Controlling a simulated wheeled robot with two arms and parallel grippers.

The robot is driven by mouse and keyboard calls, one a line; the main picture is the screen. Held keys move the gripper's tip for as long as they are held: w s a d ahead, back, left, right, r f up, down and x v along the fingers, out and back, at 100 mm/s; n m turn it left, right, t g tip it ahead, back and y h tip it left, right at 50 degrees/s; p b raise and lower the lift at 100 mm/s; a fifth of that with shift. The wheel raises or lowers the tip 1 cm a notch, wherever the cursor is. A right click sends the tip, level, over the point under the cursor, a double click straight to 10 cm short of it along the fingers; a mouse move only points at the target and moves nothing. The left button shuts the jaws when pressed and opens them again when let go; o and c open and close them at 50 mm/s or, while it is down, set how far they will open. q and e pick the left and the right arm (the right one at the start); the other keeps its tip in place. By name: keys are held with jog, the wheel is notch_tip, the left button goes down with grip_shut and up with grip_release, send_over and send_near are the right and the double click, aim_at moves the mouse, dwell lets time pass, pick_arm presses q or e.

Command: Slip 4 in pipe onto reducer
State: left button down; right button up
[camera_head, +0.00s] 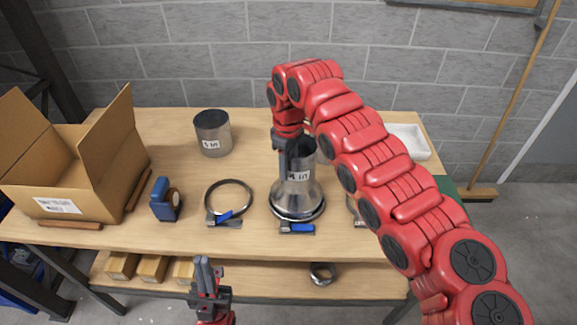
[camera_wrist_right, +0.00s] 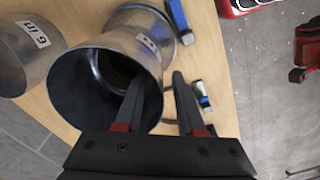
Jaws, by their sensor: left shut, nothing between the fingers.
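The metal 4 in pipe (camera_head: 299,172), labelled "4 in", stands upright on top of the flared metal reducer (camera_head: 297,203) at the middle of the table. In the right wrist view, the pipe's open top end (camera_wrist_right: 108,88) faces the camera. My right gripper (camera_head: 289,160) is at the pipe's upper rim. In the right wrist view its fingers (camera_wrist_right: 158,88) are apart, one inside the opening and one outside, with the pipe wall between them. My left gripper (camera_head: 204,268) is shut and empty, in front of the table's front edge.
Another labelled metal pipe (camera_head: 213,130) stands at the back. A white tray (camera_head: 408,142) is at the right. My right arm hides part of the table.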

notch_tip(320, 180, up, 5)
jog(key=shift+a+f+b, duration=0.1)
jog(key=shift+f+b, duration=0.1)
jog(key=shift+b, duration=0.5)
notch_tip(320, 180, up, 5)
jog(key=shift+r+p, duration=0.15)
jog(key=shift+p, duration=0.35)
notch_tip(320, 180, up, 8)
jog(key=p, duration=0.8)
jog(key=shift+f, duration=0.2)
